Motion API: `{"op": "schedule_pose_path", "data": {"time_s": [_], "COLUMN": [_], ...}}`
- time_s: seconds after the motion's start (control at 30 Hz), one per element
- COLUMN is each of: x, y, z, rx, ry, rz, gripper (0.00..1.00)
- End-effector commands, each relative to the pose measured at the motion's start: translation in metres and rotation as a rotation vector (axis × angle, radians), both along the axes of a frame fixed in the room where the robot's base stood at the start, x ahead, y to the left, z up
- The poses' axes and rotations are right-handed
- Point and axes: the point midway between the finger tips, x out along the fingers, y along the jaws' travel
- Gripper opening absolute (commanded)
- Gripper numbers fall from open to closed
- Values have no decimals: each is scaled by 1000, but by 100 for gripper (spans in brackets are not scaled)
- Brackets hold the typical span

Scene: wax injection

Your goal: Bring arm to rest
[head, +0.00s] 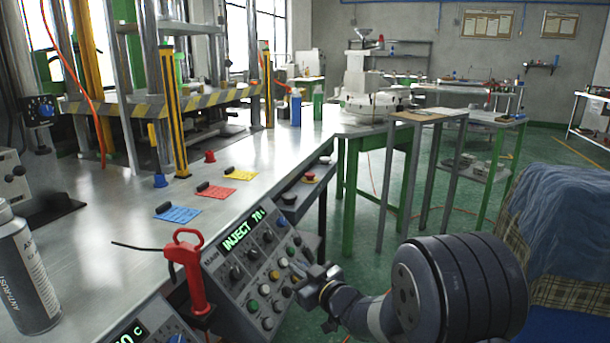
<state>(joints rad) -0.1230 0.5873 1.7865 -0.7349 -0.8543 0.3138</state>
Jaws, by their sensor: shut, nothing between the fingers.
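My gripper (312,283) is shut and empty. It is in the lower middle of the head view, at the right side of the grey control panel (225,262), close to its knobs and buttons. I cannot tell whether the fingertips touch the panel. The panel's display reads "INJECT 70" in green. My arm reaches in from the lower right, and its thick dark joint hides part of the floor behind it.
A red handle (188,268) stands left of the panel. A spray can (26,270) stands on the metal bench (95,220), with blue, red and yellow cards (178,213) further back. A cloth-covered piece (565,230) is at the right. Green floor (375,225) is open in the middle.

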Motion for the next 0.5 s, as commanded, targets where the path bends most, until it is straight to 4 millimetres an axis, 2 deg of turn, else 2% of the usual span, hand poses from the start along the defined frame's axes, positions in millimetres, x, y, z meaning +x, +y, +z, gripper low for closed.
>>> {"op": "schedule_pose_path", "data": {"time_s": [0.03, 0.2, 0.5], "x": [-2, -9, -14], "y": [-9, -28, -40], "z": [15, 30, 37], "rx": [1, 0, 1], "ry": [-2, -1, -1], "rz": [-5, -5, -2], "gripper": [0, 0, 0]}}
